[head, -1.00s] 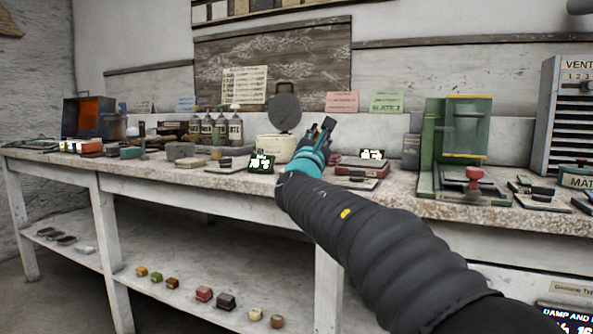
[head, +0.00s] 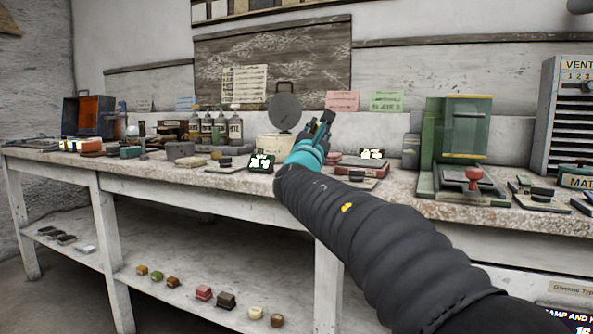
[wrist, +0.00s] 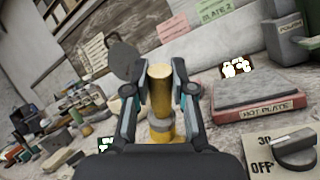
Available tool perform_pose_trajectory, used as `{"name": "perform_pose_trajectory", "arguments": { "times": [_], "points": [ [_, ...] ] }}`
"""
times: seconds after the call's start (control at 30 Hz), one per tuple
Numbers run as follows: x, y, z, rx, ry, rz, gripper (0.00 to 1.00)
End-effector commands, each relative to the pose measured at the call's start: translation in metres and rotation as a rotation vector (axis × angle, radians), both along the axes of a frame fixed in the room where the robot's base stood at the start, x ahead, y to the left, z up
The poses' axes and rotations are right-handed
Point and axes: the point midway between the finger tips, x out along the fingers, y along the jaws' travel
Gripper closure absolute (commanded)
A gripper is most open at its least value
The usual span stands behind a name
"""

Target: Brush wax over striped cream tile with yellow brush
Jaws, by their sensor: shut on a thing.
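My gripper (head: 324,122) is over the bench, just right of a cream pot (head: 272,144) whose round grey lid (head: 284,112) stands raised. In the wrist view my gripper (wrist: 160,85) is shut on a yellow cylinder with a grey band, the handle of the yellow brush (wrist: 160,75). The bristles do not show. I cannot make out a striped cream tile for sure. A small cream piece (head: 255,313) lies on the lower shelf, too small to tell any stripes. No wax surface shows.
A hot plate (wrist: 262,101) with a dial stands to the right of my gripper. A green press (head: 455,150) with a red knob stands further right. Bottles (head: 220,128), blocks and an orange-lined box (head: 90,115) crowd the bench's left.

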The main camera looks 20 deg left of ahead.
Motion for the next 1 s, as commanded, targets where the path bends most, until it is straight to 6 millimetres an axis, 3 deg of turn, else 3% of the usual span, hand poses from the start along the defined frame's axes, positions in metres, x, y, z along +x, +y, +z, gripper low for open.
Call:
{"name": "perform_pose_trajectory", "arguments": {
  "times": [1.0],
  "points": [
    [0.0, 0.0, -0.012, 0.0, -0.001, 0.0, 1.0]
  ]
}}
